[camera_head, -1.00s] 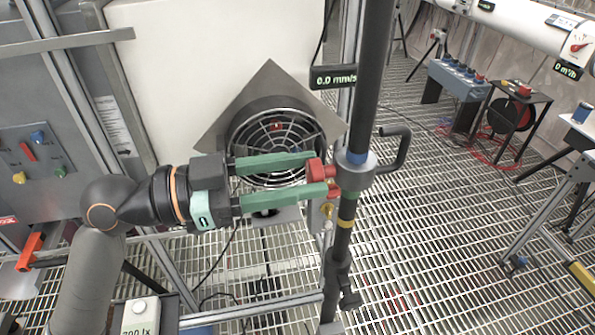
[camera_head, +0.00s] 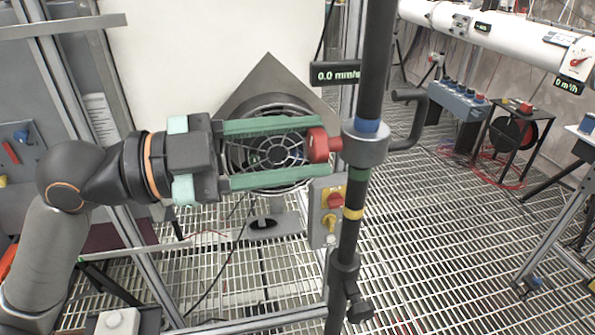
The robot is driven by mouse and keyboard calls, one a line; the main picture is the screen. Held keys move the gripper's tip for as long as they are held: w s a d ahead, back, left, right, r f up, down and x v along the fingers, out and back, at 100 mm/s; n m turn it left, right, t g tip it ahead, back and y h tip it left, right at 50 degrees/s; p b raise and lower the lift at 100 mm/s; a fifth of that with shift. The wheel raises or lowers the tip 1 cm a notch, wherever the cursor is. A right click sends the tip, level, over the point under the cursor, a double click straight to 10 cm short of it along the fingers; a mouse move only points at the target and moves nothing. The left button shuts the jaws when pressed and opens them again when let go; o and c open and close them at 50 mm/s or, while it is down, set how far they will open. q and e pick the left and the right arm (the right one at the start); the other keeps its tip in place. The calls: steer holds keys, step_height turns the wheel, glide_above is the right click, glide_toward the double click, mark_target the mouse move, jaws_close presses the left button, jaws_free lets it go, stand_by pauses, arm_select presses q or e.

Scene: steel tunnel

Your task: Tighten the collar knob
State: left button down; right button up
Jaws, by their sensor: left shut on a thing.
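The collar (camera_head: 365,146) is a grey ring around a dark upright pole (camera_head: 375,60), just below a blue band. The red collar knob (camera_head: 319,146) sticks out from the collar's left side on a short red stem. My left gripper (camera_head: 317,146) comes in from the left with two long green fingers, one above and one below the knob. It is shut on the knob, with the fingertips at its upper and lower edges. A black bent handle (camera_head: 412,115) stands out on the collar's right side. My right gripper is not in view.
A round fan grille (camera_head: 270,150) lies behind the fingers.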

arm_select(q)
steer(key=shift+f+m+b, duration=0.15)
steer(key=shift+m+b, duration=0.5)
steer(key=shift+m, duration=0.25)
steer(key=shift+m+b, duration=0.6)
steer(key=shift+m, duration=0.7)
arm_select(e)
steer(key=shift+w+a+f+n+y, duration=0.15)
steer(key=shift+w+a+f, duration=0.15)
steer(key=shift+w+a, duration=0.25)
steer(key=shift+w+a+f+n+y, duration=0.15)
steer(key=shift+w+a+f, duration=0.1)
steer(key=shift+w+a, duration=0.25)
arm_select(q)
steer(key=shift+r+b, duration=0.2)
steer(key=shift+b, duration=0.1)
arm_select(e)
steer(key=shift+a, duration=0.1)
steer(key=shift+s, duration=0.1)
arm_select(q)
steer(key=shift+c, duration=1.8)
jaws_free()
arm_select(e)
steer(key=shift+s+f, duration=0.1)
arm_select(q)
steer(key=shift+f, duration=0.1)
